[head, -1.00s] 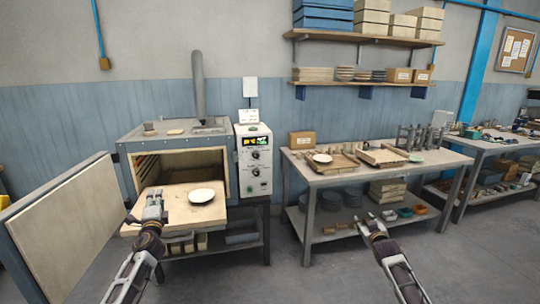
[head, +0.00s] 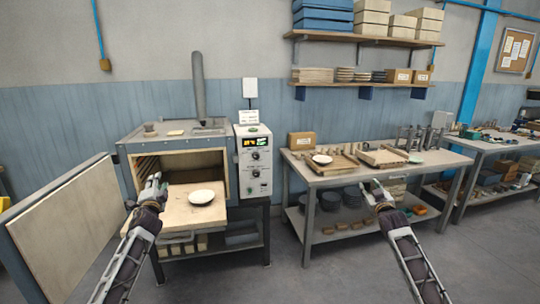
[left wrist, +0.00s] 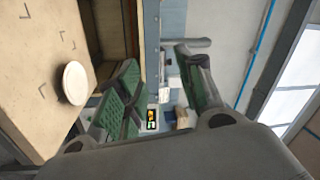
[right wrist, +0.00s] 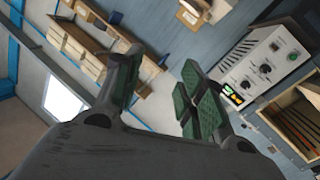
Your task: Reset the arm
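My left gripper (head: 152,182) is in front of the open dryer, at the left part of its pulled-out shelf (head: 174,220). In the left wrist view (left wrist: 165,80) its green-padded fingers are spread with nothing between them. A white plate (head: 201,196) lies on the shelf to the right of this gripper, apart from it; it also shows in the left wrist view (left wrist: 75,83). My right gripper (head: 376,187) is in front of the work table. In the right wrist view (right wrist: 160,85) its fingers are apart and empty.
The dryer (head: 175,142) has its door (head: 70,226) swung open at the left. Its control panel (head: 254,160) is at its right. The work table (head: 330,178) holds a plate (head: 322,158) and wooden trays. Wall shelves (head: 365,39) hang above. The floor between dryer and table is clear.

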